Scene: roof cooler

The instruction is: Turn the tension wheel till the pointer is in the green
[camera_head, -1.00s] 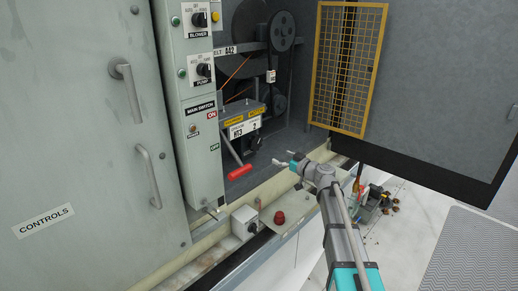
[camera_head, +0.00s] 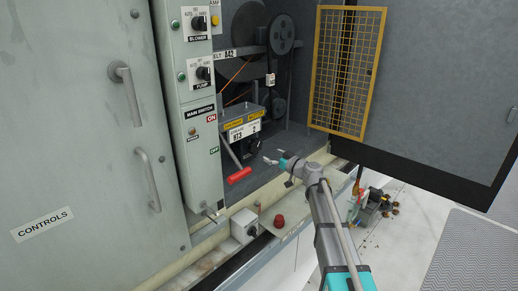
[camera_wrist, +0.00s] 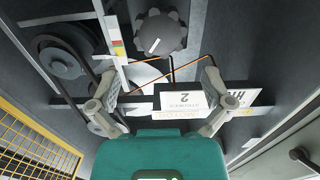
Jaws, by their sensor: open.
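The tension wheel is a dark lobed knob with a white mark (camera_wrist: 158,33), ahead of my fingertips in the wrist view. In the head view a dark round part (camera_head: 250,146), apparently this wheel, sits below the yellow-and-white sign. A small coloured scale strip (camera_wrist: 117,44) with red, yellow and green is left of the wheel in the wrist view. I cannot read the pointer's place on it. My gripper (camera_head: 268,160) is open and empty just right of the wheel in the head view. Its spread fingers also show in the wrist view (camera_wrist: 160,72), short of the wheel.
A red-handled lever (camera_head: 239,175) stands out left of my gripper. Belt pulleys (camera_head: 282,35) are above, and an orange mesh guard (camera_head: 347,70) is on the right. The switch panel (camera_head: 200,110) borders the opening on the left. A red knob (camera_head: 279,221) sits on the sill.

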